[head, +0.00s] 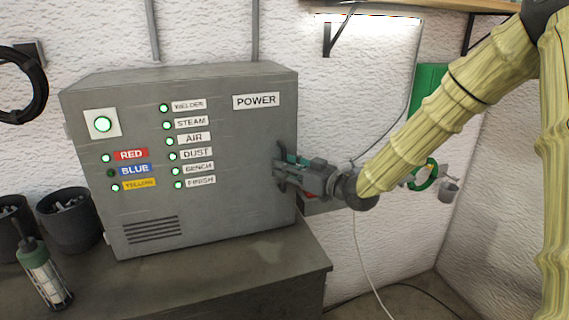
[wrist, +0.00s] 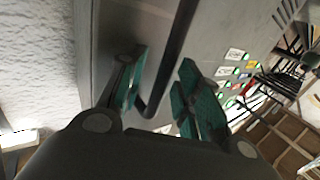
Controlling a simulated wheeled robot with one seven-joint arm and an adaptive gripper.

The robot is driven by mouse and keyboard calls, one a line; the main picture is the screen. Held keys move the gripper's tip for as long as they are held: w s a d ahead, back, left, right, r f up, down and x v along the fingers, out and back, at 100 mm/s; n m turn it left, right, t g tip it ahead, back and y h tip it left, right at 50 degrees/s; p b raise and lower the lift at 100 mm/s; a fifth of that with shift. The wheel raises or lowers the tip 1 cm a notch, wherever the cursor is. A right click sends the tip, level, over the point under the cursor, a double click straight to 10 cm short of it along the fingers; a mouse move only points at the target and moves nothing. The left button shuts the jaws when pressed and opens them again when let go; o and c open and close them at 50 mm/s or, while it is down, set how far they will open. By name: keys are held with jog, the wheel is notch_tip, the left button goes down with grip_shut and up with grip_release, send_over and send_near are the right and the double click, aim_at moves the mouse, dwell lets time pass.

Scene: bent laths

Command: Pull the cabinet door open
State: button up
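The grey metal cabinet (head: 215,215) stands on a bench, its front door lying flush and shut as far as I can see. The front bears a POWER label, lit green lamps and coloured labels. My gripper (head: 281,165) is at the cabinet's right edge in the head view. In the wrist view, a dark bar handle (wrist: 172,65) on the grey panel runs between the two teal-padded fingers of my gripper (wrist: 160,82). The fingers are spread, with gaps visible beside the bar.
The dark bench top (head: 270,262) reaches past the cabinet's front. Dark cups (head: 70,222) and a green-capped canister (head: 45,275) stand at the left. A green tape roll (head: 424,174) and small pot (head: 449,190) hang on the right wall. A white cable hangs below my gripper.

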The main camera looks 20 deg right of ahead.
jog(key=shift+w+a, duration=0.1)
jog(key=shift+w, duration=0.05)
grip_shut()
dwell(0.4)
